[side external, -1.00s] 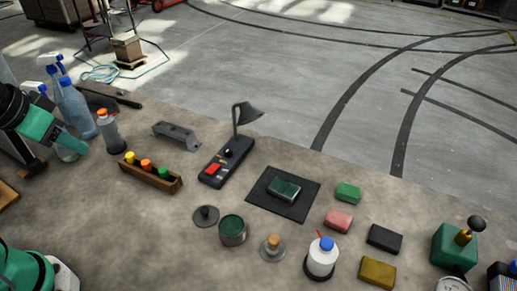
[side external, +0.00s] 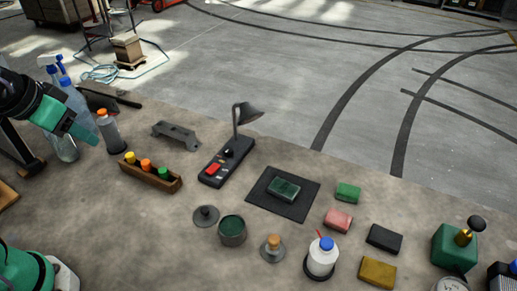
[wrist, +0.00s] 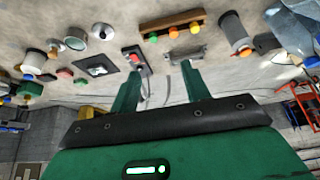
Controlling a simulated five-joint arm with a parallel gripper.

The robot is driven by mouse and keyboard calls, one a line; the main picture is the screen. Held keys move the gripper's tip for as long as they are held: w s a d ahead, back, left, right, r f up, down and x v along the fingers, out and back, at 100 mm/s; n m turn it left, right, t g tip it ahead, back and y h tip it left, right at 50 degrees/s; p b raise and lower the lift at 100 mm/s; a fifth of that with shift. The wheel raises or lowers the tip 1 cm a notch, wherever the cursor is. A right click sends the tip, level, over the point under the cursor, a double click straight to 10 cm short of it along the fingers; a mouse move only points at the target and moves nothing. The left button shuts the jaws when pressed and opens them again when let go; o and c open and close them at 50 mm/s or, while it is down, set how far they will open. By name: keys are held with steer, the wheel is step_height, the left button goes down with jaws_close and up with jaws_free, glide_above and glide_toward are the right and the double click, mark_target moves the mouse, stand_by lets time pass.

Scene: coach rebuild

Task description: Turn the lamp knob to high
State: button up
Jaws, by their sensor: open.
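The lamp is a black base (side external: 222,170) with a bent neck and a dark shade (side external: 250,113), standing mid-table in the side view. A dark round knob (side external: 229,153) sits on the base, behind a red switch (side external: 212,169). I cannot read the knob's setting. My gripper (side external: 90,138) is at the far left, above the table and well apart from the lamp. In the wrist view, my gripper (wrist: 160,78) has its two green fingers spread with nothing between them. The lamp base (wrist: 135,60) shows beyond the left finger, partly hidden by it.
A wooden rack (side external: 150,178) with several coloured-top bottles and a grey bracket (side external: 176,134) lie between my gripper and the lamp. An orange-capped bottle (side external: 109,132) and spray bottles stand close to the gripper. A black mat (side external: 283,207) lies right of the lamp.

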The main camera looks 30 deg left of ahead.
steer(key=w+d, duration=0.2)
steer(key=w, duration=0.6)
steer(key=m+g+h, duration=0.1)
steer(key=m, duration=0.1)
glide_toward(228, 150)
steer(key=shift+w+f, duration=0.2)
steer(key=shift+w, duration=0.05)
steer(key=shift+f, duration=0.1)
steer(key=shift+x, duration=3.75)
steer(key=shift+c, duration=0.5)
